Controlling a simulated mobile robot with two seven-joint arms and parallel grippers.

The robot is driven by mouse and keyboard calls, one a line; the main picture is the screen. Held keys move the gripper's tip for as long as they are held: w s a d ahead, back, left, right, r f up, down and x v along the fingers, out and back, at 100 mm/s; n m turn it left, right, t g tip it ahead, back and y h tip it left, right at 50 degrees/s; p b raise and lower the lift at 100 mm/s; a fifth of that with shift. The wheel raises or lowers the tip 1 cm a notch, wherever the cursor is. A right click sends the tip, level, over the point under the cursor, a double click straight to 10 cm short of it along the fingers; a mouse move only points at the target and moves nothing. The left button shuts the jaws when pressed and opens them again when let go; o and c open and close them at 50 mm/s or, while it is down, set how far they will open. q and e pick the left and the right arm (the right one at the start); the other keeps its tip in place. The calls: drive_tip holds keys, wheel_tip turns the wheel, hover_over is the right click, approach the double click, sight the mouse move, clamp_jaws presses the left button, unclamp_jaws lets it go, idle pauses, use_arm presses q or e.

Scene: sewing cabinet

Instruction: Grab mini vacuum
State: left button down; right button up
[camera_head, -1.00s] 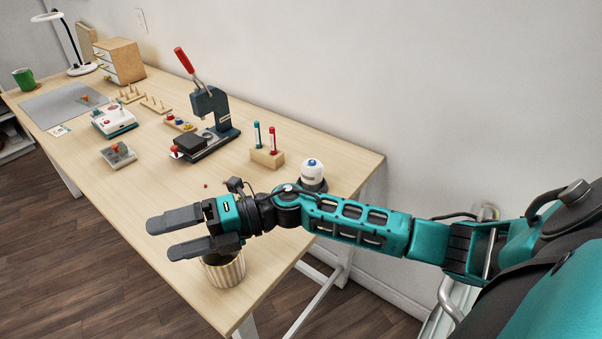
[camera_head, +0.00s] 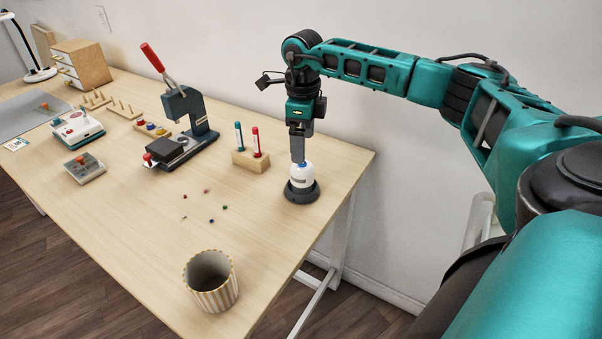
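The mini vacuum (camera_head: 301,185) is a small white dome with a blue top and a dark round base. It stands upright near the right end of the table. My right gripper (camera_head: 298,158) points straight down at its top, with the fingers seen edge-on, one hiding the other. The fingertips overlap the blue top in the picture, and I cannot tell whether they touch it or how far apart they are. My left gripper is out of view.
Several tiny coloured bits (camera_head: 211,220) lie left of the vacuum on the table (camera_head: 150,230). A striped cup (camera_head: 212,290) stands at the front edge. A wooden holder (camera_head: 250,160) with two tubes and a press (camera_head: 185,120) stand farther left. The wall is close behind.

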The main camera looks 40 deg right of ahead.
sight(302, 168)
wheel_tip(302, 168, down, 9)
drive_tip(key=shift+w, duration=0.15)
idle(0.4)
drive_tip(key=shift+c, duration=0.4)
drive_tip(key=c, duration=1.3)
drive_tip(key=shift+o, duration=0.2)
drive_tip(key=shift+r, duration=0.15)
